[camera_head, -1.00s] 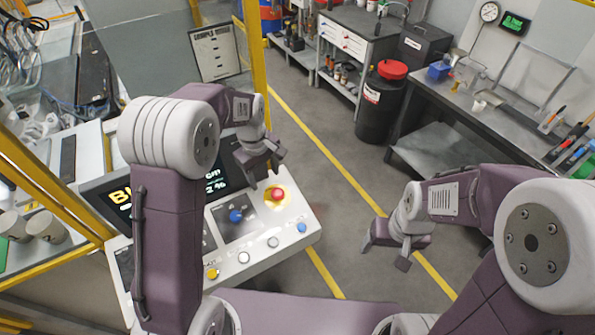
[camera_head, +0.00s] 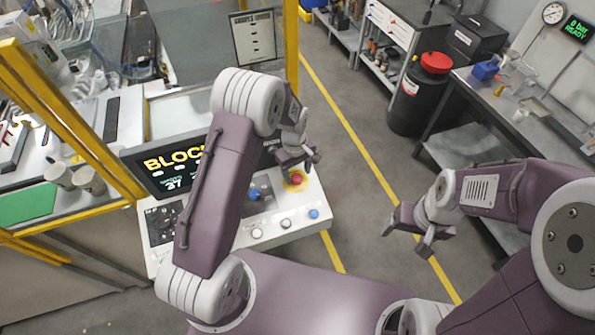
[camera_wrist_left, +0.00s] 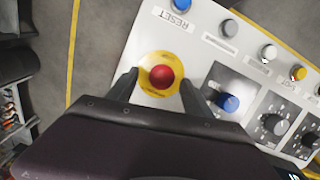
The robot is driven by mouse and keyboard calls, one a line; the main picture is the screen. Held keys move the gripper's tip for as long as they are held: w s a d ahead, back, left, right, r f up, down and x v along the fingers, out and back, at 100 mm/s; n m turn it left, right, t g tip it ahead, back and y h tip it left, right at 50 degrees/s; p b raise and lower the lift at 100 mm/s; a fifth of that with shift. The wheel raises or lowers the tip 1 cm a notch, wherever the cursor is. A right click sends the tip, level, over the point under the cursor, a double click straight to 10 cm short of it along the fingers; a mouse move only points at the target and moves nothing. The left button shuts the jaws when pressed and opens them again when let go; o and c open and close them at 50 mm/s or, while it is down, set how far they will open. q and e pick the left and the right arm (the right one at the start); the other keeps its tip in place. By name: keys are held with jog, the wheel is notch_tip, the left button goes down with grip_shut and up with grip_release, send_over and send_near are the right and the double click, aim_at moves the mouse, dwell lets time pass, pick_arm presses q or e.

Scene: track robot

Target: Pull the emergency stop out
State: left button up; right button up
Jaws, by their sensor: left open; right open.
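The emergency stop (camera_head: 297,178) is a red round button on a yellow disc, at the right end of the white control panel (camera_head: 270,232). In the left wrist view the red button (camera_wrist_left: 161,76) sits between the two dark fingers of my left gripper (camera_wrist_left: 155,92), which is open. The fingertips lie over the sides of the yellow disc; I cannot tell how far above the panel they are. In the head view my left gripper (camera_head: 298,166) is just above the button and partly hides it. My right gripper (camera_head: 408,236) is open and empty, over the floor right of the panel.
A blue knob (camera_wrist_left: 228,102) is close beside the left gripper's finger, with dark dials (camera_wrist_left: 272,124) further along. A blue RESET button (camera_wrist_left: 181,6) and other small buttons line the panel edge. A yellow post (camera_head: 291,60) stands behind. The grey floor right of the panel is free.

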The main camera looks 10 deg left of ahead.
pick_arm(q)
jog(key=shift+s+a+f, duration=0.1)
jog(key=shift+a+f, duration=0.2)
jog(key=shift+f, duration=0.45)
jog(key=shift+d, duration=0.2)
jog(key=shift+c, duration=0.6)
jog(key=c, duration=0.5)
grip_shut()
jog(key=shift+d+r+p, duration=0.1)
jog(key=shift+r+p, duration=0.25)
jog(key=shift+r, duration=0.45)
jog(key=o, duration=0.6)
grip_release()
jog(key=shift+c, duration=0.2)
jog(key=shift+o, duration=0.3)
jog(key=shift+s, duration=0.1)
pick_arm(e)
jog(key=shift+s+a+r, duration=0.15)
jog(key=shift+r, duration=0.45)
